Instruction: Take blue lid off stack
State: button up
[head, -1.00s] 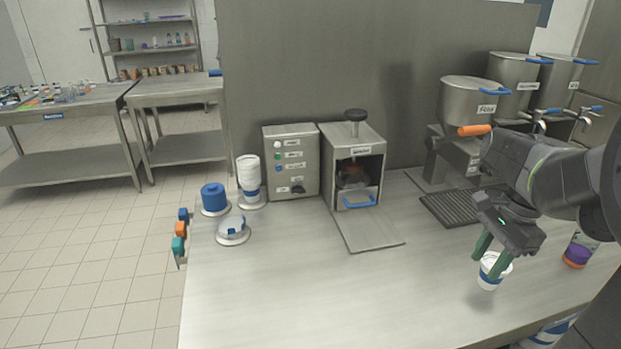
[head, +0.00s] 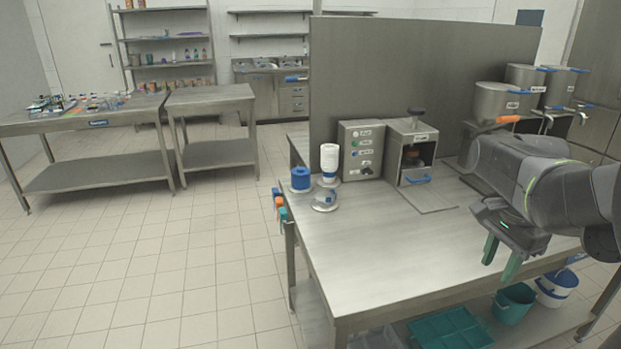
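A blue stack of lids (head: 300,179) stands on a round base at the far left corner of the steel table (head: 400,255). Single lids in it are too small to tell apart. My gripper (head: 501,260) hangs at the right, in front of the table's right part, far from the blue stack. Its two green fingers point down and stand apart, with nothing visible between them.
A white cup stack (head: 330,160) stands beside the blue stack, with a round silver holder (head: 325,200) in front. A control box (head: 361,150) and a sealing machine (head: 412,152) stand behind. The table's front is clear. Bins (head: 513,303) sit below.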

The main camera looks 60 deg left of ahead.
aim_at(297, 172)
jog(key=k+j, duration=0.25)
jog(key=j, duration=0.2)
jog(key=k+j+z, duration=0.1)
jog(key=k+j, duration=0.2)
jog(key=j, duration=0.2)
jog(key=k+j, duration=0.3)
jog(key=j, duration=0.15)
jog(key=k+j+z, duration=0.1)
jog(key=k+j, duration=0.15)
jog(key=j, duration=0.2)
jog(key=i+j, duration=0.1)
jog(key=j, duration=0.5)
jog(key=i+j+z, duration=0.1)
jog(key=j, duration=0.45)
jog(key=i+j, duration=0.1)
jog(key=j, duration=0.5)
jog(key=i+j, duration=0.1)
jog(key=j, duration=0.5)
jog(key=i+j+z, duration=0.1)
jog(key=i+j, duration=0.25)
